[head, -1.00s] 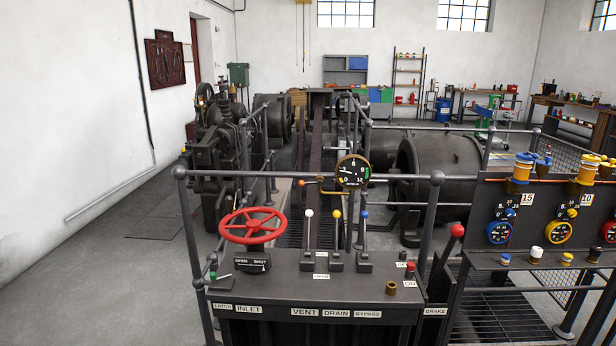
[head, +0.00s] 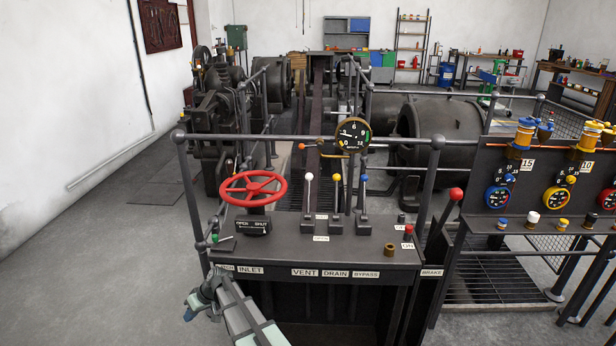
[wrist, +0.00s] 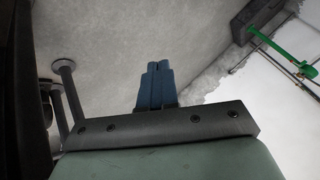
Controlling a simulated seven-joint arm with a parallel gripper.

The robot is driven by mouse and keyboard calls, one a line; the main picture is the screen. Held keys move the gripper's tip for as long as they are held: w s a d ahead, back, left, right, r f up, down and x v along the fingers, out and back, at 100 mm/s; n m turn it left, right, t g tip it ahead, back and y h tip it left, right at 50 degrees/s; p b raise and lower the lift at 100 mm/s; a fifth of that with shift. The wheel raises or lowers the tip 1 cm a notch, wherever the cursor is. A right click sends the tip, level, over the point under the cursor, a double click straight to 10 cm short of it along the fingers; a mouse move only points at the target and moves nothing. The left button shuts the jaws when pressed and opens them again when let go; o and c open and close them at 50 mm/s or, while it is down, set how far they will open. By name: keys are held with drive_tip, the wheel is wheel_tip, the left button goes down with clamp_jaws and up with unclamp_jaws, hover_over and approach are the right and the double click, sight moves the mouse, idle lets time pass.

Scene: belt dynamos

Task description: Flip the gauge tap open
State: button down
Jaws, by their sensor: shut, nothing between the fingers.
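The gauge (head: 354,133) is a round black dial with yellow marks above the back of the control desk. To its left, the gauge tap has a thin lever with an orange ball end (head: 302,146), pointing left and roughly level. The joint between lever and gauge pipe is small and hard to make out. My gripper (wrist: 157,68) shows in the wrist view as two blue fingers pressed together, with nothing between them. My arm enters the head view at the lower left, in front of the desk and well away from the tap.
A red handwheel (head: 252,188) and white (head: 308,177), yellow (head: 336,178) and blue (head: 363,178) topped levers stand on the desk before the gauge. A grey rail (head: 290,137) crosses at tap height. A red-topped brake lever (head: 456,194) and a gauge panel (head: 540,205) are at right.

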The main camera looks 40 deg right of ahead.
drive_tip(key=w+d+r+n+t, duration=0.15)
drive_tip(key=w+d+r, duration=0.35)
drive_tip(key=r, duration=0.5)
drive_tip(key=w+d+r+t+y, duration=0.1)
drive_tip(key=w+d+r+t, duration=0.2)
drive_tip(key=w+r, duration=0.6)
drive_tip(key=w+d+r+t, duration=0.2)
drive_tip(key=w+d+r, duration=0.25)
drive_tip(key=r, duration=0.65)
wheel_tip(320, 180, up, 31)
drive_tip(key=m+g+h, duration=0.4)
drive_tip(key=m+g, duration=0.1)
drive_tip(key=m, duration=0.8)
hover_over(310, 146)
drive_tip(key=s+d, duration=0.4)
drive_tip(key=s, duration=0.3)
drive_tip(key=shift+w+a+n, duration=0.2)
drive_tip(key=shift+a+n, duration=0.05)
drive_tip(key=shift+w+f, duration=0.1)
drive_tip(key=x, duration=1.3)
drive_tip(key=shift+w+a+f, duration=0.2)
drive_tip(key=shift+a+f, duration=0.05)
drive_tip(key=shift+a, duration=0.15)
